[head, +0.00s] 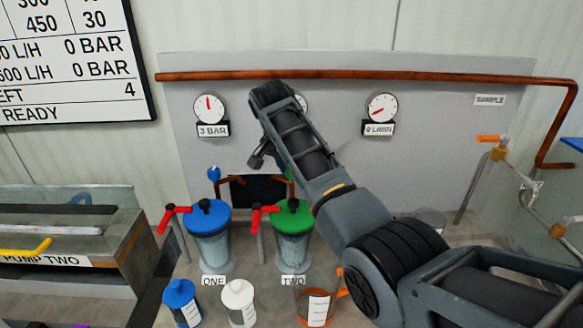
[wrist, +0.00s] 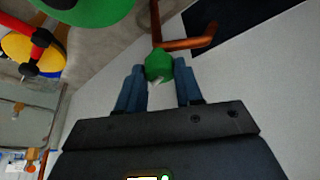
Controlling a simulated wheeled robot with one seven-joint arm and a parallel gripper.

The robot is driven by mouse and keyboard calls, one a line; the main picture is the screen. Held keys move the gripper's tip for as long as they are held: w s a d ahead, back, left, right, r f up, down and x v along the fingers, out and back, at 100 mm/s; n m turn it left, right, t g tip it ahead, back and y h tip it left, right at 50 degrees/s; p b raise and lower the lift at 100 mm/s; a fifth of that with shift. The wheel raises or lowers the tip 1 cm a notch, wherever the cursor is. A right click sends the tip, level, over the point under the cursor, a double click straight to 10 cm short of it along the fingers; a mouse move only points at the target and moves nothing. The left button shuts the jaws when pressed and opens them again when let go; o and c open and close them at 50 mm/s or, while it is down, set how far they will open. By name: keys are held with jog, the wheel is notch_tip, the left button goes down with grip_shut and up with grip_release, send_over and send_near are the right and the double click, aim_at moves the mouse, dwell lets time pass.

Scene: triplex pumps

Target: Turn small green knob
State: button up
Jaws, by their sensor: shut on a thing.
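The small green knob (wrist: 158,66) sits between my gripper's two blue fingertips (wrist: 160,75) in the wrist view. The fingers touch it from both sides, and it is at the end of a copper pipe. In the head view my arm and gripper (head: 262,158) reach over the counter toward the back panel. There the knob is mostly hidden behind my arm, with only a bit of green (head: 289,174) showing. My gripper is shut on the knob.
A canister with a green lid (head: 293,216) and one with a blue lid (head: 208,217) stand just below, with red handles beside them. A small blue knob (head: 214,173) is to the left. A copper pipe (head: 350,75) runs along the panel above the gauges (head: 382,107).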

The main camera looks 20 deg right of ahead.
jog(key=shift+w+m+h, duration=0.1)
jog(key=shift+m+h, duration=0.2)
jog(key=shift+m, duration=0.5)
jog(key=shift+g, duration=0.3)
jog(key=o, duration=1)
jog(key=b+v, duration=0.2)
jog(key=v, duration=0.5)
jog(key=shift+a+r, duration=0.15)
jog(key=shift+r, duration=0.2)
